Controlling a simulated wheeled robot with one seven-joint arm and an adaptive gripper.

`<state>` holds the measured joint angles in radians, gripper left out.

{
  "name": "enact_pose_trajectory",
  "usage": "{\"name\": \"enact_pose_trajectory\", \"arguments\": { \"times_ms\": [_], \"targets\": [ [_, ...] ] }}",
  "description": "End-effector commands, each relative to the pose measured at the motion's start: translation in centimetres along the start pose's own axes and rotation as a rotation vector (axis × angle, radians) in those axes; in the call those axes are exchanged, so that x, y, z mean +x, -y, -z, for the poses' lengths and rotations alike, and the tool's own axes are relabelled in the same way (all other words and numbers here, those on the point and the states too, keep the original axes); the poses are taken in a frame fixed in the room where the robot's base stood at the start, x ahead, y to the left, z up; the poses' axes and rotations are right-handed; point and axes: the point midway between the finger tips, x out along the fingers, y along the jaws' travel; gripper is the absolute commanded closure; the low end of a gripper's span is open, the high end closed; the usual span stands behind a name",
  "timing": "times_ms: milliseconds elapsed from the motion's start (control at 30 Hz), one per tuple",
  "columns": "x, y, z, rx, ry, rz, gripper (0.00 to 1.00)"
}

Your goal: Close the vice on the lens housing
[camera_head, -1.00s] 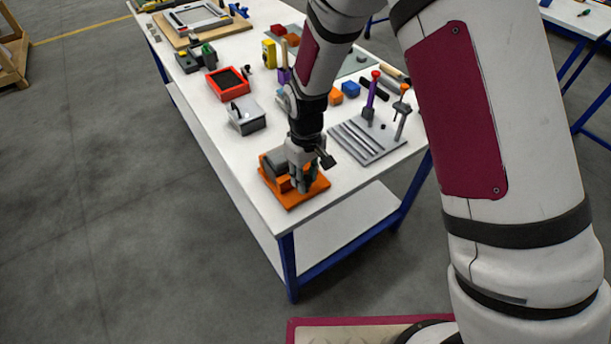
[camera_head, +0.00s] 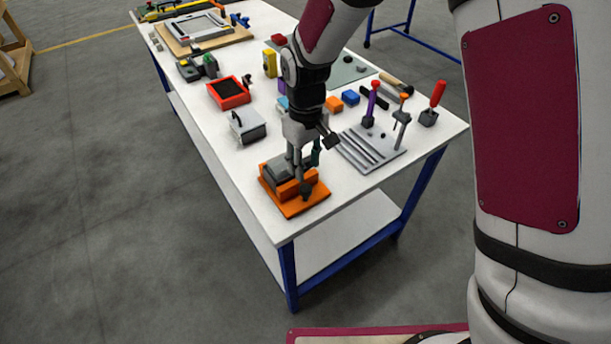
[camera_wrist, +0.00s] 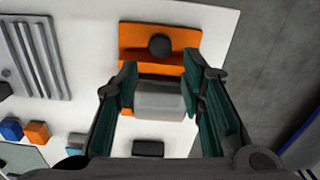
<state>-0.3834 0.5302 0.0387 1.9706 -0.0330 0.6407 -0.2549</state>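The vice has an orange base (camera_head: 306,207) and sits at the near corner of the white table. The orange base also shows in the wrist view (camera_wrist: 135,37), with a dark round knob (camera_wrist: 159,45) on it. A grey block, which looks like the lens housing (camera_wrist: 160,103), sits behind the orange jaw; whether the jaw touches it is unclear. My gripper (camera_head: 301,178) is over the vice, pointing down. In the wrist view my gripper (camera_wrist: 160,68) is open, its two fingers apart on either side of the grey block. My fingers partly hide the vice in the head view.
A grey grooved plate (camera_head: 365,158) with upright clamps lies right of the vice. A grey box (camera_head: 248,128) and a red tray (camera_head: 229,93) stand behind it. Orange (camera_head: 334,104) and blue (camera_head: 350,97) blocks lie farther back. The table's front edge is close.

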Motion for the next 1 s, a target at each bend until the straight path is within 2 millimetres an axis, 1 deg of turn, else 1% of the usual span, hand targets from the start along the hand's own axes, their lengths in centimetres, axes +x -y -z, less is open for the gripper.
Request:
{"name": "enact_pose_trajectory", "arguments": {
  "times_ms": [33, 200, 333, 567, 600, 633, 667, 767, 900, 1000],
  "targets": [
    [-1.0, -0.1, 0.1, 0.001, -0.004, -0.001, 0.64],
    [-2.9, 0.0, 0.1, 0.001, -0.002, 0.0, 0.64],
    [-3.4, 0.0, 0.0, 0.001, -0.001, 0.0, 0.64],
    [-3.5, 0.0, 0.0, 0.0, 0.0, 0.0, 0.64],
    [-3.5, 0.0, 0.0, 0.0, 0.0, 0.0, 0.59],
    [-3.5, 0.0, 0.0, -0.002, 0.0, 0.001, 0.53],
    [-3.5, 0.0, 0.0, -0.008, 0.001, 0.002, 0.52],
    [-4.0, -0.2, -0.2, -0.072, 0.007, 0.012, 0.52],
    [-4.8, -0.5, -0.5, -0.214, 0.01, 0.033, 0.52],
    [-5.1, -0.6, -0.5, -0.285, 0.008, 0.042, 0.52]
  ]
}}
